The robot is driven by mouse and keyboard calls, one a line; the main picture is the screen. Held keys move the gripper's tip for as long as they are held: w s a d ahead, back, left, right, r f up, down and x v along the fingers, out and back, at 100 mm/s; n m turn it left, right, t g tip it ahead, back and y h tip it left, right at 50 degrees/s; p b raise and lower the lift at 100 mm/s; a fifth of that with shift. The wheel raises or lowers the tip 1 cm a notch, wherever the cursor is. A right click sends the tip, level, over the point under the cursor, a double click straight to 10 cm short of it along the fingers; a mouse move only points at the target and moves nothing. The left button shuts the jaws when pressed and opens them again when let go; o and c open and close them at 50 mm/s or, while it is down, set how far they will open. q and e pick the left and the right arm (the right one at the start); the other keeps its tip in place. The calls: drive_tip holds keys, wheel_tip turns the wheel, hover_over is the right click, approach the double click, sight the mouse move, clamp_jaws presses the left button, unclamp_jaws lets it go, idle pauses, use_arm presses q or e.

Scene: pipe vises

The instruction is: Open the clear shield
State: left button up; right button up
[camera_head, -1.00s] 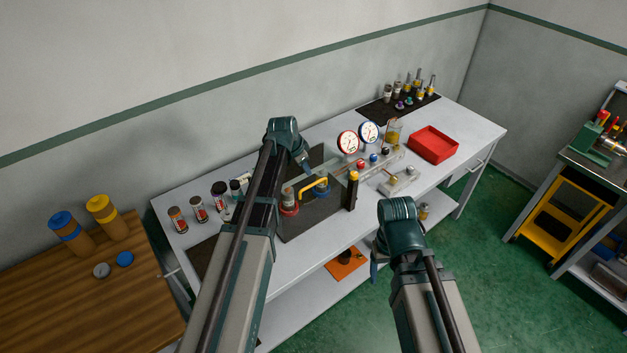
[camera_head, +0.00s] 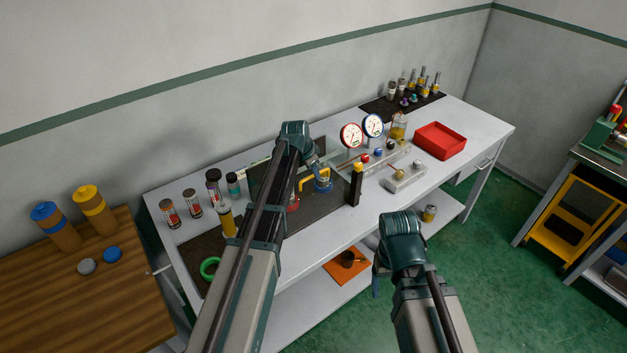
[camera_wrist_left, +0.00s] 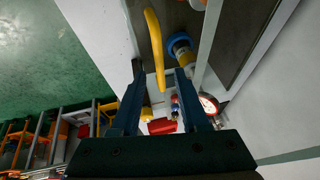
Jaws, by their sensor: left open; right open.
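The clear shield's pane is hard to make out. A yellow bar handle (camera_head: 308,183) shows over the dark mat (camera_head: 335,201), beside a blue round fitting (camera_head: 323,186). My left gripper (camera_head: 317,172) is just above and beside the handle, partly hidden behind my wrist. In the left wrist view the open left gripper (camera_wrist_left: 160,70) has the yellow handle (camera_wrist_left: 155,45) reaching between its fingertips; contact cannot be told. The blue fitting (camera_wrist_left: 181,44) is just past the right finger. My right gripper (camera_head: 377,282) is open and empty, in front of the bench.
Two gauges (camera_head: 351,136) stand behind the handle on the white bench (camera_head: 468,135). A dark post with a yellow cap (camera_head: 356,184) stands close on the right. A red tray (camera_head: 440,141) is further right. Bottles (camera_head: 192,203) and a green ring (camera_head: 209,267) are on the left.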

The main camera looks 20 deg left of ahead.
use_arm(q)
drive_tip(key=shift+b+x, duration=0.35)
drive_tip(key=shift+x, duration=0.55)
clamp_jaws()
idle(0.8)
